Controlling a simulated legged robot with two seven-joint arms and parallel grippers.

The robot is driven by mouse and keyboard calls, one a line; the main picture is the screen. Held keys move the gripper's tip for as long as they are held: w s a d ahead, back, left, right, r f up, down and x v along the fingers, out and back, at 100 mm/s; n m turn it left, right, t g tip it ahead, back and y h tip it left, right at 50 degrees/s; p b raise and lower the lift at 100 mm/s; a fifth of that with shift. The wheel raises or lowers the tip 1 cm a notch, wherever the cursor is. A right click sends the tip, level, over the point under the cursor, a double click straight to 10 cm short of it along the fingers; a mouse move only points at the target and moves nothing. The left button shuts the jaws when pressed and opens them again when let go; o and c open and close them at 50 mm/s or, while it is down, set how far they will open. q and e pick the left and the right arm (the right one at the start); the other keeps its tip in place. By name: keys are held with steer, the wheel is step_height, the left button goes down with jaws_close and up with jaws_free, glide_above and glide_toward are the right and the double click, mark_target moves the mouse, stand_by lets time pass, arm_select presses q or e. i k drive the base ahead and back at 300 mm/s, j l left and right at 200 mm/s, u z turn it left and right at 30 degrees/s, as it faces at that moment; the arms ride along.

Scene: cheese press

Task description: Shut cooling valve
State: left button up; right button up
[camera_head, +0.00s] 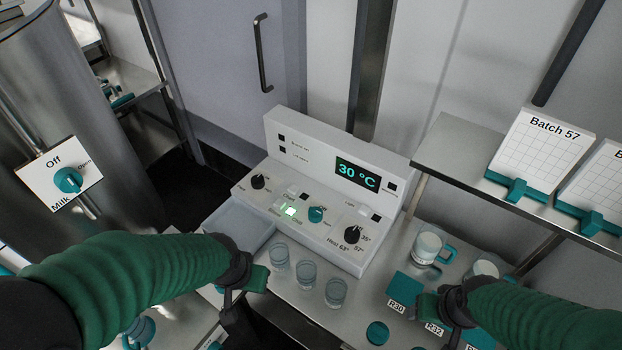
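A white control panel (300,235) stands on the metal table, with a display reading 30 °C. A teal knob (316,214) sits at its middle front; the small labels around it are too small to read surely. Another teal knob (68,180) is on a white plate marked Off, Open and Milk on the steel vat. My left gripper (247,282) is in front of the panel, left of the glasses, apart from both knobs. My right gripper (441,310) is over the labelled teal blocks. Neither finger gap shows clearly.
Three clear glasses (307,273) stand before the panel, with a shallow tray (240,240) at left. Teal-handled cups (430,245) and blocks marked R30 (404,290) and R32 are at right. A shelf (460,150) holds Batch 57 cards (541,148).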

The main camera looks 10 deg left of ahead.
mark_target(315, 214)
steer(key=j+u, duration=0.45)
steer(key=i+j+u, duration=0.1)
steer(key=j+u, duration=0.3)
